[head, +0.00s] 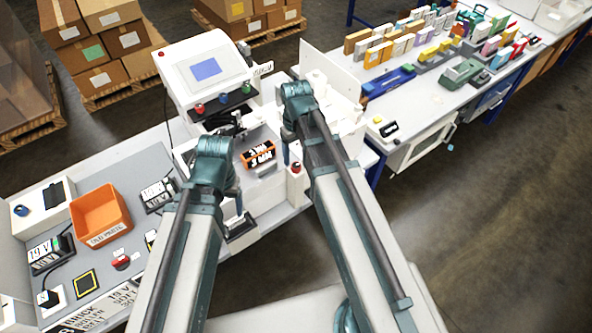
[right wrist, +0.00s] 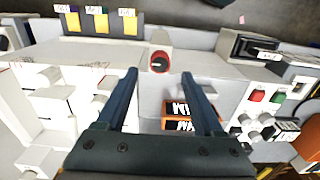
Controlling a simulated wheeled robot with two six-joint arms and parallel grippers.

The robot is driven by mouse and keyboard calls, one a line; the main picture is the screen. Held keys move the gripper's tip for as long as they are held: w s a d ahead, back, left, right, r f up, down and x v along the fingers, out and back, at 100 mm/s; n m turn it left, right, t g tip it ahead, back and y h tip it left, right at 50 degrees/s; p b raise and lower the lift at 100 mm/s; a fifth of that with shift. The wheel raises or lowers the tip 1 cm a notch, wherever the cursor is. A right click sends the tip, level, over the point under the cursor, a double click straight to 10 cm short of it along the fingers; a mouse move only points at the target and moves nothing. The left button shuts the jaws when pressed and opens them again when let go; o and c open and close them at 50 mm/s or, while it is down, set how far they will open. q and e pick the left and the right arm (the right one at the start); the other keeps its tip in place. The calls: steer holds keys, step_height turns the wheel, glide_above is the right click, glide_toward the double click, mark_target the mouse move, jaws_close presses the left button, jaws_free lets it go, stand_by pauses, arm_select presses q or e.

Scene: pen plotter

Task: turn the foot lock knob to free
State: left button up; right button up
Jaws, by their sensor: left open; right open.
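A round red knob (right wrist: 159,62) with a dark face and a pale pointer line is on a white upright block in the right wrist view. The lettering near it is too small to read. My right gripper (right wrist: 160,76) is open and empty, with the knob seen between and just beyond its fingertips, apart from them. In the head view a small red knob (head: 296,167) sits on a white post beside my right gripper (head: 288,155); I cannot tell if it is the same one. My left gripper (head: 239,205) is open, pointing down over the machine's front left side.
An orange block with black lettering (head: 258,153) sits in the machine. A white console with a screen (head: 206,68) stands behind. An orange bin (head: 101,214) is on the left bench. A table with several coloured boxes (head: 463,70) is at the right. Open floor lies at the lower right.

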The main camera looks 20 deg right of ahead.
mark_target(296, 165)
step_height(296, 165, down, 5)
steer(key=b, duration=0.4)
steer(key=shift+f, duration=0.1)
jaws_close()
